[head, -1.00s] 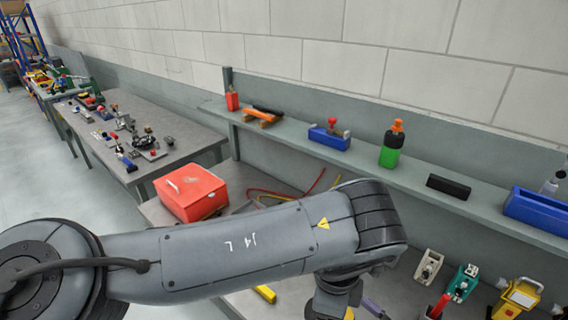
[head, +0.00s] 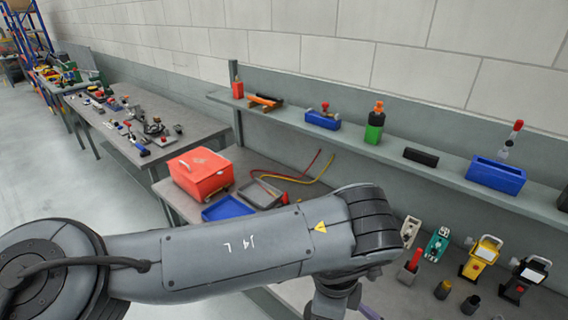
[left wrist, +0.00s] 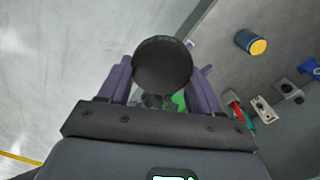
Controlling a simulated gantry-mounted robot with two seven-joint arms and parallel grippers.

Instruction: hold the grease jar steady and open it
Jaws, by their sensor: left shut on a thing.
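In the left wrist view, a dark round-topped object, which looks like the grease jar (left wrist: 163,62), sits between the purple fingers of my left gripper (left wrist: 163,78). The fingers are shut on its sides, and its round dark face is toward the camera. Its lower part is hidden, so I cannot tell the lid from the body. The jar is hidden there. My right gripper is in neither view.
A red box (head: 200,174), a blue tray (head: 228,208) and hoses lie on the bench. Several small devices, including a yellow one (head: 481,258), stand at the right. A shelf (head: 345,142) carries a green bottle (head: 374,131) and a blue bin (head: 496,176). Open floor is at left.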

